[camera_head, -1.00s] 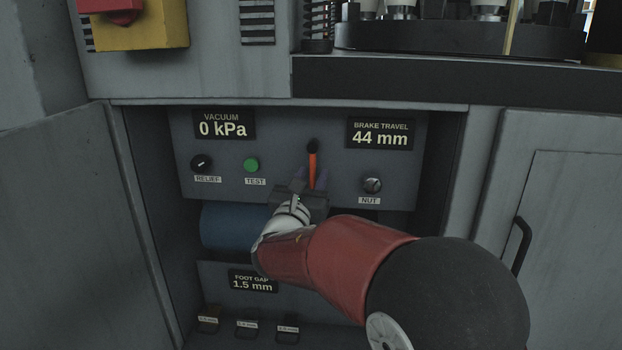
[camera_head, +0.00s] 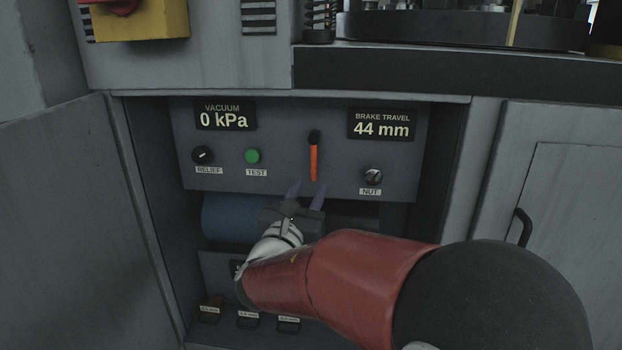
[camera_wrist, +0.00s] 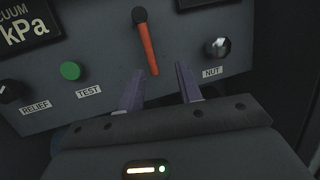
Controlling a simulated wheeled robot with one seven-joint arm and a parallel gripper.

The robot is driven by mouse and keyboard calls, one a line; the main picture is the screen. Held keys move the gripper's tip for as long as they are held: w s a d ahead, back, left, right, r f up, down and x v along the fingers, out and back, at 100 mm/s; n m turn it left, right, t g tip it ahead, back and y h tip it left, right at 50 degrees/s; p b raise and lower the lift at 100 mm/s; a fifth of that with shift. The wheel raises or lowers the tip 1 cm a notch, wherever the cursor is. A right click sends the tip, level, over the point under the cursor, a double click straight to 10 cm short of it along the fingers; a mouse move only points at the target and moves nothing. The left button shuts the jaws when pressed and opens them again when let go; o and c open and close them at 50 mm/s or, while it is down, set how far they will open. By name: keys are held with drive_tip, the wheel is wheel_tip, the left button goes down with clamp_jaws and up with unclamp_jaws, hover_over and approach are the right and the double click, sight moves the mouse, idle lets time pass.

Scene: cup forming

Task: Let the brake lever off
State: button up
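The brake lever (camera_head: 313,160) is an orange bar with a black knob at its top. It stands nearly upright on the grey panel between the two displays. In the wrist view the lever (camera_wrist: 147,45) shows above and between my fingertips. My gripper (camera_head: 306,188) is below the lever's lower end, with its two purple fingers apart and nothing between them. The fingers (camera_wrist: 158,84) also show spread in the wrist view, apart from the lever. The brake travel display (camera_head: 381,124) reads 44 mm.
The panel holds a vacuum display (camera_head: 225,116) reading 0 kPa, a relief knob (camera_head: 202,155), a green test button (camera_head: 252,155) and a nut knob (camera_head: 373,176). A blue cylinder (camera_head: 228,218) lies below. Open bay walls and a door (camera_head: 65,220) bound the left side.

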drive_tip(key=s+d+r+m+g+h+p, duration=0.1)
drive_tip(key=s+d+m+g+h+p, duration=0.15)
drive_tip(key=d+m, duration=0.4)
drive_tip(key=s+d+r+m+g+h+p, duration=0.1)
drive_tip(key=s+d+m+g+h, duration=0.2)
drive_tip(key=d, duration=0.7)
drive_tip(key=s+d+f+m+g+y+p, duration=0.2)
drive_tip(key=s+d+f+m+g+p, duration=0.1)
drive_tip(key=s+d+m+g, duration=0.6)
drive_tip(key=s+a+m+y+p, duration=0.4)
drive_tip(key=s+m+y, duration=0.5)
drive_tip(key=s+m, duration=0.4)
drive_tip(key=shift+a+r+m+p, duration=0.15)
drive_tip(key=shift+r+m+p, duration=0.2)
drive_tip(key=shift+m, duration=0.3)
